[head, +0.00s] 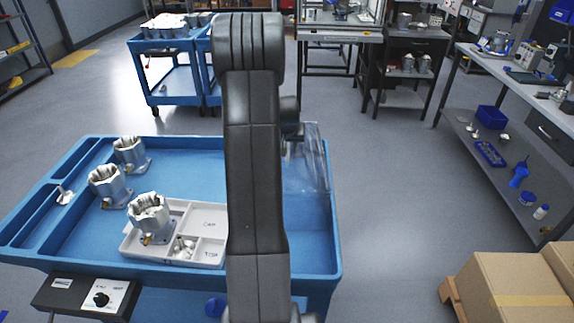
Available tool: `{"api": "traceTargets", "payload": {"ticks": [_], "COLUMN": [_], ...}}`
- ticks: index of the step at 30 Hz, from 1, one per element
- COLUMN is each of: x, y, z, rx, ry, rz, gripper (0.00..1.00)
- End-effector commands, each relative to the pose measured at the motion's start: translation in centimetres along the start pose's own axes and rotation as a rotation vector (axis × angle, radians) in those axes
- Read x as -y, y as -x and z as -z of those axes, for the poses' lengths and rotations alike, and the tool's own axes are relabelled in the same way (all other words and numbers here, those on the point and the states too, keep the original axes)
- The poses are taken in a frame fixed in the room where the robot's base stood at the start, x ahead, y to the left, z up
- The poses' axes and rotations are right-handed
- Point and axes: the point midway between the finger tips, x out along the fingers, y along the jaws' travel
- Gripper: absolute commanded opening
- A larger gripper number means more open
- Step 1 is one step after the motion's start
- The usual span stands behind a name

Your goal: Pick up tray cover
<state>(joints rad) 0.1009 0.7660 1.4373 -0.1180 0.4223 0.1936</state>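A clear, see-through sheet (308,168), which looks like the tray cover, shows just right of my arm in the head view. It is over the right part of the blue cart's top, and its upper edge reaches past the cart's far rim. My gripper (294,132) shows only in part at the sheet's upper left edge. The fingers are hidden behind my arm, so I cannot tell whether they hold the sheet. The light grey tray (128,245) sits on the cart, with a machined housing (149,217) in its left part and small metal pieces (184,247) in a front compartment.
The blue cart (60,258) also carries two more housings (108,186) (129,153) at the left. A control box (88,296) hangs at its front. Cardboard boxes (513,293) stand at the front right, below a workbench (505,70). The floor (400,190) between is clear.

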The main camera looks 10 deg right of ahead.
Motion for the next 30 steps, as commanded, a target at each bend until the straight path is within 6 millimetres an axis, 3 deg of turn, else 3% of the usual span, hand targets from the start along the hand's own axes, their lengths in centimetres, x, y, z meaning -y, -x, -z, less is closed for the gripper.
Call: {"api": "traceTargets", "payload": {"ticks": [2,8,30], "x": [0.00,0.00,0.00], "y": [0.01,0.02,0.04], "z": [0.00,0.00,0.03], "rx": [0.000,0.000,-0.001], "ry": [0.000,0.000,0.000], "rz": [0.000,0.000,0.000], "gripper": [0.38,0.01,0.00]}}
